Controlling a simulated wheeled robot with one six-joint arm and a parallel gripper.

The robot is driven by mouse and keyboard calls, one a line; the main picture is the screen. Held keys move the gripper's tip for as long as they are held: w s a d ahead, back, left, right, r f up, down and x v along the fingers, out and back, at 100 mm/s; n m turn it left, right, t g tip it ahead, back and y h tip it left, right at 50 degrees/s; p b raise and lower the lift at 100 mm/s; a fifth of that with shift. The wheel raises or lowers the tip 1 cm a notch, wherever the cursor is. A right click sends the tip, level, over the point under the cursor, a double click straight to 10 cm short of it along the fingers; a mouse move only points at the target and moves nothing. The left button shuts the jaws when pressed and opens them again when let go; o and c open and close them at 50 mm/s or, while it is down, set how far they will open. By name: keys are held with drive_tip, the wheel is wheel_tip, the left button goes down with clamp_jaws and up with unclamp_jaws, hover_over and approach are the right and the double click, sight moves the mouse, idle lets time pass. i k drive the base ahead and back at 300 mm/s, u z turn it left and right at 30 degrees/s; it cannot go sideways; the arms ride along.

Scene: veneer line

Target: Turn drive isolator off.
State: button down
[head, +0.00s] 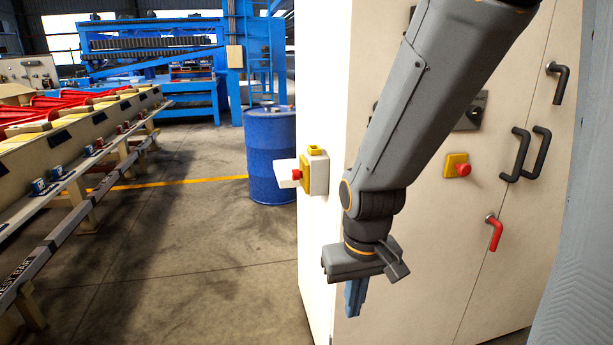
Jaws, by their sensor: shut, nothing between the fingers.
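My gripper (355,298) hangs from my arm in front of the cream cabinet (430,270), fingers pointing down, shut and empty. It is apart from every control. No label shows which control is the drive isolator. On the cabinet front, right of my arm, are a yellow plate with a red knob (457,167) and a red lever handle (495,232) tilted downward. A dark grey plate (472,112) above the knob is partly hidden by my arm.
Black handles (520,155) stick out from the cabinet doors. A yellow-and-white box with a red button (316,172) juts from the cabinet's left side. A blue drum (270,150) stands behind it. A long conveyor (75,160) runs along the left. The floor between is clear.

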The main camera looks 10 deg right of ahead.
sight(296, 175)
drive_tip(key=z, duration=0.05)
drive_tip(key=k, duration=1.15)
drive_tip(key=u, duration=0.95)
drive_tip(key=i, duration=1.45)
drive_tip(key=z, duration=0.5)
drive_tip(key=i, duration=0.55)
drive_tip(key=z, duration=0.45)
